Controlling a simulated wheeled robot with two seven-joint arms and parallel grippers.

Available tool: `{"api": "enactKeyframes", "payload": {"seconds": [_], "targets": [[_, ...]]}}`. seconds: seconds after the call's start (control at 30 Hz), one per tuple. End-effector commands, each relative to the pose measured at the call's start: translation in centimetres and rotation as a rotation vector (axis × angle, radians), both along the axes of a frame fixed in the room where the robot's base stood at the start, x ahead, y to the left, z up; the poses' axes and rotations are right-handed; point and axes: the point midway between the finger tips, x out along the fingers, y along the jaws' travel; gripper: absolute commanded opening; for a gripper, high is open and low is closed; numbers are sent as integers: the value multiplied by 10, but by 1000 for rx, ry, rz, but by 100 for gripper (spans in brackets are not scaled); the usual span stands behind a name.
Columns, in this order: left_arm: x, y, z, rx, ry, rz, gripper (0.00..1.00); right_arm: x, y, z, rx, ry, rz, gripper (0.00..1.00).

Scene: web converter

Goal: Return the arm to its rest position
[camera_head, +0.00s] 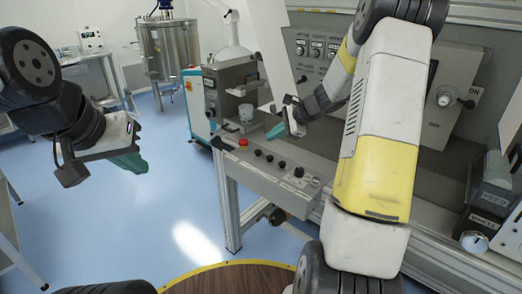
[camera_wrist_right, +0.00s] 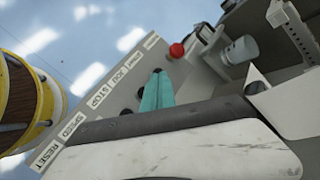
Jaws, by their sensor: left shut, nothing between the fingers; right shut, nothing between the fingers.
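My left gripper (camera_head: 140,163) hangs in the air at the left of the head view, over the blue floor. Its teal fingers are shut and empty. My right gripper (camera_head: 274,132) is in the middle of the head view, in front of the machine and above its sloped control panel (camera_head: 262,183). Its teal fingers are together and hold nothing. They also show in the right wrist view (camera_wrist_right: 157,90), in front of the panel's label strip. My right arm crosses the right of the head view and hides part of the machine.
A red button (camera_head: 243,142) and several dark knobs line the panel. A clear cup (camera_head: 246,113) stands on the machine behind it. A steel tank (camera_head: 168,50) stands behind.

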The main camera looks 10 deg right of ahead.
Motion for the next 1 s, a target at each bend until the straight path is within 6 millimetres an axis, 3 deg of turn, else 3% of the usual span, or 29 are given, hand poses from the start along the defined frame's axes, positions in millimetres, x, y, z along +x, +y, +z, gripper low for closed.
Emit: {"api": "enactKeyframes", "payload": {"seconds": [0.37, 0.53, 0.67, 0.8, 1.0], "targets": [[0, 0, 0, 0, 0, 0, 0, 0, 0, 1, -1, -2, 2, 0], [0, 0, 0, 0, 0, 0, 0, -19, 16, 28, -70, -48, 95, 0], [0, 0, 0, 0, 0, 0, 0, -61, 40, 71, -204, -135, 270, 0], [0, 0, 0, 0, 0, 0, 0, -120, 61, 110, -380, -241, 485, 0], [0, 0, 0, 0, 0, 0, 0, -207, 74, 145, -638, -387, 766, 0]]}}
